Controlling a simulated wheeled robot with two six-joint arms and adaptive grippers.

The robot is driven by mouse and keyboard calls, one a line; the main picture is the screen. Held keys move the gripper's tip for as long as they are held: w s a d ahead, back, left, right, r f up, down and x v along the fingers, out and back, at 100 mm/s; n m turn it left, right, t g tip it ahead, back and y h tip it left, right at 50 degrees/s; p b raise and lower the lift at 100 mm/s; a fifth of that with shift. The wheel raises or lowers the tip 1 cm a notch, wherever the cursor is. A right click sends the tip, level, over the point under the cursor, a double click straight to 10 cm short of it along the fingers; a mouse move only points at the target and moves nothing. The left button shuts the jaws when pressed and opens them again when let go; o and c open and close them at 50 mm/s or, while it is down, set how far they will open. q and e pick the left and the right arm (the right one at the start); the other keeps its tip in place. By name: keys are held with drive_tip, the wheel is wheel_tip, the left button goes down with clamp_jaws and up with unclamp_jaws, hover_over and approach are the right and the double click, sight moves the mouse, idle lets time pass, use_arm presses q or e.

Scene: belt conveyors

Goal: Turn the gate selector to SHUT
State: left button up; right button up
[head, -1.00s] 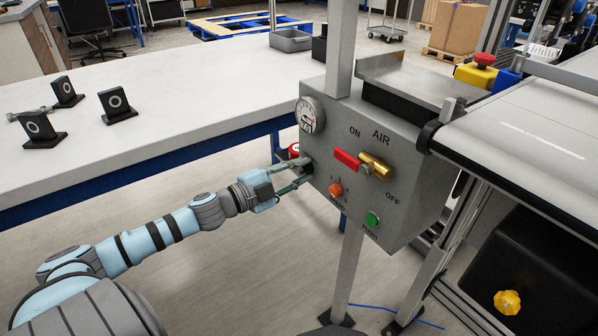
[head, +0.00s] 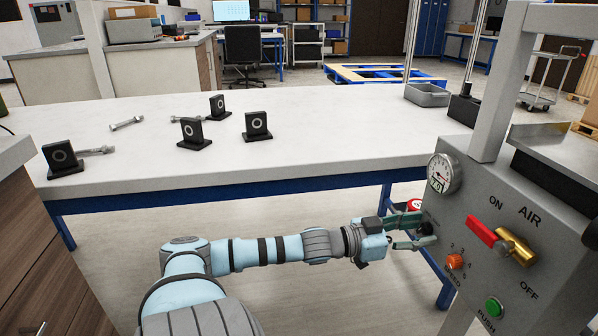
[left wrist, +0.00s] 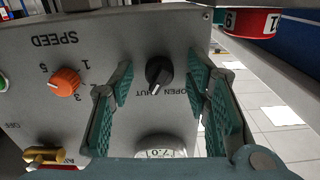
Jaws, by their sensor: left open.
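The OPEN and SHUT labels read upside down in the left wrist view, at the knob's lower edge. I cannot clearly tell which label its pointer marks. My left gripper (head: 427,230) is open at the left side of the box. In the left wrist view its green fingers (left wrist: 160,95) stand on both sides of the knob, with gaps between. My right gripper is not in view.
The box front has a red air handle (head: 483,232), an orange speed knob (head: 455,262), a green push button (head: 493,307) and a gauge (head: 443,174). A red round part (head: 414,204) is behind the gripper. A white table (head: 330,130) with black stands is behind the arm.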

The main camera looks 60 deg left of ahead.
use_arm(q)
drive_tip(key=p, duration=0.2)
drive_tip(key=s+r+p, duration=0.1)
drive_tip(key=p, duration=0.1)
drive_tip(key=shift+a+n, duration=0.2)
drive_tip(key=shift+n, duration=0.1)
drive_tip(key=p+v, duration=1.1)
drive_tip(key=v, duration=0.2)
drive_tip(key=s+a+f+n+g+y+p, duration=0.1)
drive_tip(key=s+f+g+y+p, duration=0.1)
drive_tip(key=f, duration=0.5)
drive_tip(key=s+a+f+n+g+y+p, duration=0.1)
drive_tip(key=s+a+f+g+y+p, duration=0.1)
drive_tip(key=s+f, duration=0.3)
drive_tip(key=s+a+f+n+g+y+p, duration=0.1)
drive_tip(key=s+f+g+y+p, duration=0.1)
drive_tip(key=f, duration=0.6)
drive_tip(key=shift+s+a+f+g+y, duration=0.35)
drive_tip(key=shift+s+g+y, duration=0.25)
drive_tip(key=shift+s, duration=0.6)
